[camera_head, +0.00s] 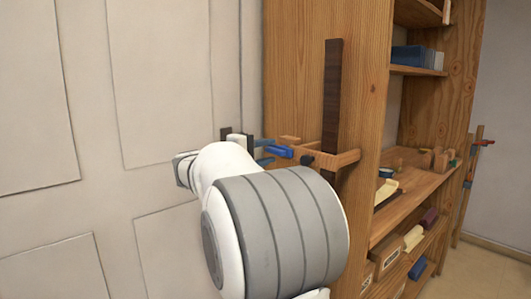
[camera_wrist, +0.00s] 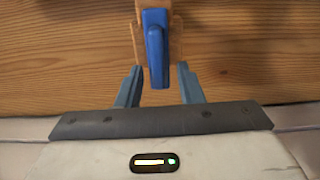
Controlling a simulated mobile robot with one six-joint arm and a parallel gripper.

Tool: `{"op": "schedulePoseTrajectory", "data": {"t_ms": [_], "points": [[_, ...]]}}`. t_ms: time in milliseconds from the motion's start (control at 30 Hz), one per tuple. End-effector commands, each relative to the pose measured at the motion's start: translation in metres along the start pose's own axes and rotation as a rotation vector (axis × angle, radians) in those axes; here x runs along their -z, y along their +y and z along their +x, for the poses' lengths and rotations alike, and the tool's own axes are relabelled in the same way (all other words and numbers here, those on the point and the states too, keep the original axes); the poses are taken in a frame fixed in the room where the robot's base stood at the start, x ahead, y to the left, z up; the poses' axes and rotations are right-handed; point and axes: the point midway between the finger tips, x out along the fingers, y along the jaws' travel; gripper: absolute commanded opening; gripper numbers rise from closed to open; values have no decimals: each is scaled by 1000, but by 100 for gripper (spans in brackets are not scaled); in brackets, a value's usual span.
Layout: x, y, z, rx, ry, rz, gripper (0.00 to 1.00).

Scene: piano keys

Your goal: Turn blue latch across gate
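The blue latch (camera_wrist: 156,45) is a short bar on a small wooden mount (camera_wrist: 176,42) in the wrist view. It points down the picture, towards my gripper. It also shows in the head view (camera_head: 279,151), at the side of the wooden cabinet. My gripper (camera_wrist: 160,68) is open, with one blue-grey finger on each side of the latch's free end. Gaps show between latch and fingers, so contact is not visible. In the head view my gripper (camera_head: 264,152) is partly hidden by my arm. I cannot tell which part is the gate.
A dark upright bar (camera_head: 332,95) stands by a wooden bracket (camera_head: 345,158) just right of the latch. The cabinet's open shelves (camera_head: 415,190) hold several small items. A pale panelled door or wall (camera_head: 160,80) lies to the left.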

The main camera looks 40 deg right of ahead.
Motion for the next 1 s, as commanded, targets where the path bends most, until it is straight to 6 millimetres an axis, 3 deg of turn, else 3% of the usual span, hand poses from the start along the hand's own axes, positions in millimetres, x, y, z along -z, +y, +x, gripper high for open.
{"op": "schedulePoseTrajectory", "data": {"t_ms": [167,600,1000], "points": [[0,1,-4,0,1,1,34],[0,1,-70,0,3,0,34],[0,0,-78,0,0,0,34]]}}
